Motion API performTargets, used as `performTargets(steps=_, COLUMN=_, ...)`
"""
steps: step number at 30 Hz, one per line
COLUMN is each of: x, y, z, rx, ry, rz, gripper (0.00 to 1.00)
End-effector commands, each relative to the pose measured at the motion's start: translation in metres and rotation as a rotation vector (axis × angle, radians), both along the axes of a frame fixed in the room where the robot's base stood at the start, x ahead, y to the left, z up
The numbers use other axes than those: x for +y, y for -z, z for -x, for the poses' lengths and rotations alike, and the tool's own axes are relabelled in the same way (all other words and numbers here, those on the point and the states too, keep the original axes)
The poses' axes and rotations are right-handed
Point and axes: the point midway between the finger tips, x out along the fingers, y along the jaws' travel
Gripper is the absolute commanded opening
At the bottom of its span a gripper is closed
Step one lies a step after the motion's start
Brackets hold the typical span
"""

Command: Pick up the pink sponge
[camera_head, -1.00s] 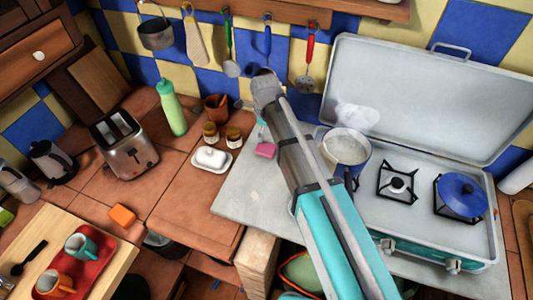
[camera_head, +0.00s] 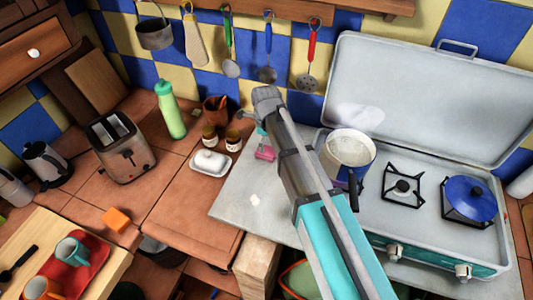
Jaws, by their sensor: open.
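The pink sponge (camera_head: 265,154) is a small block on the grey countertop, just left of my arm and left of the blue pot. My gripper (camera_head: 262,138) shows only in part, as a small grey and teal piece beside the arm's far end. It appears right above or at the sponge's far side. My own arm hides much of it, and I cannot tell whether it touches the sponge. The jaws are open, and the sponge still rests low at the counter.
A blue pot (camera_head: 347,150) stands close right of the arm on the camping stove (camera_head: 420,215). A white butter dish (camera_head: 211,162), small jars (camera_head: 210,136) and a terracotta cup (camera_head: 216,108) stand left. An orange block (camera_head: 116,219) lies farther left. The grey counter's front is mostly clear.

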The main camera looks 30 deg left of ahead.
Motion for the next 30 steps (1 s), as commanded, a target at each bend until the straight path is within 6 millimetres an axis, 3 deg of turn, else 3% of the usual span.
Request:
performTargets(steps=22, x=-0.002, y=0.046, z=-0.003, rx=0.000, ry=0.001, rz=0.000, gripper=1.00)
performTargets(steps=30, x=-0.002, y=0.053, z=-0.003, rx=0.000, ry=0.002, rz=0.001, gripper=1.00)
